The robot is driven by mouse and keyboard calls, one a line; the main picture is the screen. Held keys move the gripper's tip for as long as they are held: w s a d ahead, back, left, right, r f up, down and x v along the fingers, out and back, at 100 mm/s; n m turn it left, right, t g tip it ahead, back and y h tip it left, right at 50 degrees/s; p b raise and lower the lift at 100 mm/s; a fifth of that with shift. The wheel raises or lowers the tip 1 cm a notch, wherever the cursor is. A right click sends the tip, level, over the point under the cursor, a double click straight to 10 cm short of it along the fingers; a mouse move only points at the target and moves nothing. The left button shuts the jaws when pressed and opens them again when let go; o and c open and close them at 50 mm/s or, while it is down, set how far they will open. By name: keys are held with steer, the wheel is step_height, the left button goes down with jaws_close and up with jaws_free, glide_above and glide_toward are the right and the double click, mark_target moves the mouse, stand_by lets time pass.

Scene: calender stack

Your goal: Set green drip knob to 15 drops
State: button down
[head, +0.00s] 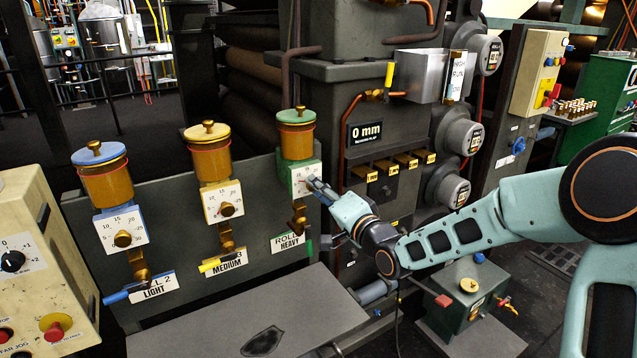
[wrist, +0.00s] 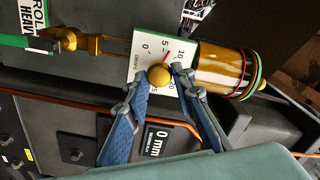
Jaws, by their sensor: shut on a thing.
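The green-topped oiler (head: 297,140) is the rightmost of three on the grey panel, above a "HEAVY" label. Its white dial plate (head: 298,180) is partly covered by my gripper (head: 313,183) in the head view. In the wrist view the dial plate (wrist: 147,50) appears turned sideways, with 0, 5 and 10 readable. The round brass drip knob (wrist: 159,75) sits between the two blue fingertips of my gripper (wrist: 160,78), which is shut on it. A red mark shows near the knob, roughly between 5 and 10. The higher numbers are partly hidden by a finger.
A blue-topped oiler (head: 105,180) and a yellow-topped oiler (head: 210,160) stand to the left with their own dials. A "0 mm" display (head: 367,132) and brass blocks (head: 405,162) are close on the right. A copper pipe (wrist: 180,124) runs near my fingers.

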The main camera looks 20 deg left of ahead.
steer(key=shift+f+m+p, duration=0.2)
steer(key=shift+m+p, duration=1.1)
steer(key=shift+m, duration=5.8)
steer(key=c, duration=1.7)
jaws_free()
